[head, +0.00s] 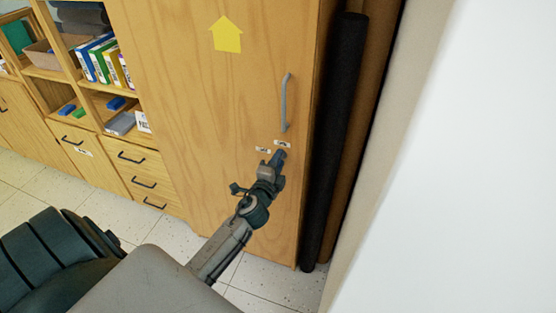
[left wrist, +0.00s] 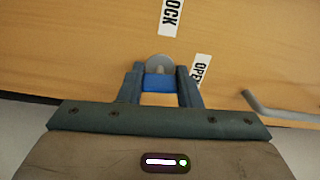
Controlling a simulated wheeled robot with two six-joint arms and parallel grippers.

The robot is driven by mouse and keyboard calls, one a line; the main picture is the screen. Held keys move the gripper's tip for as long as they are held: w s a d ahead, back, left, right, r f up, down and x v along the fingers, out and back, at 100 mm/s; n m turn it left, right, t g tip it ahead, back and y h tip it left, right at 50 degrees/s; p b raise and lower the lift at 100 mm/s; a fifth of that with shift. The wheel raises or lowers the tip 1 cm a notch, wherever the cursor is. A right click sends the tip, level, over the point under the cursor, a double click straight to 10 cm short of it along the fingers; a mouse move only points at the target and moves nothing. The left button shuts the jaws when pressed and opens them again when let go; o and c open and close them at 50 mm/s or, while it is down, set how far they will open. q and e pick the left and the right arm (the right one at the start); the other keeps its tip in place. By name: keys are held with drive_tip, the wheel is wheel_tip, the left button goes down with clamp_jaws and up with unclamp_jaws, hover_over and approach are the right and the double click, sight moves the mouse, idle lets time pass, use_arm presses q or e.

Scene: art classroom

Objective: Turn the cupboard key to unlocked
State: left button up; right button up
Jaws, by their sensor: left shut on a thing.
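The tall wooden cupboard door (head: 225,110) has a grey bar handle (head: 286,103), which also shows in the left wrist view (left wrist: 282,115). Two small white labels sit by the lock; in the left wrist view one ends in "OCK" (left wrist: 172,14) and the other begins "OPE" (left wrist: 200,69). My left gripper (head: 280,156) is at the door just below the labels. In the left wrist view its fingers (left wrist: 160,84) are shut on the blue key (left wrist: 159,82), in front of the round grey lock plate (left wrist: 159,64). In the head view the gripper hides the key. My right gripper is not in view.
A dark roll (head: 335,130) stands upright close to the cupboard's right side, beside a white wall (head: 460,180). Shelves with books (head: 100,62) and drawers (head: 143,180) stand to the left. Tiled floor (head: 140,222) lies in front.

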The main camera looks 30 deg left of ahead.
use_arm(q)
drive_tip(key=shift+m, duration=0.6)
drive_tip(key=o, duration=1)
drive_tip(key=b+v, duration=0.2)
drive_tip(key=v, duration=0.8)
drive_tip(key=shift+s+d, duration=0.2)
drive_tip(key=shift+s, duration=0.15)
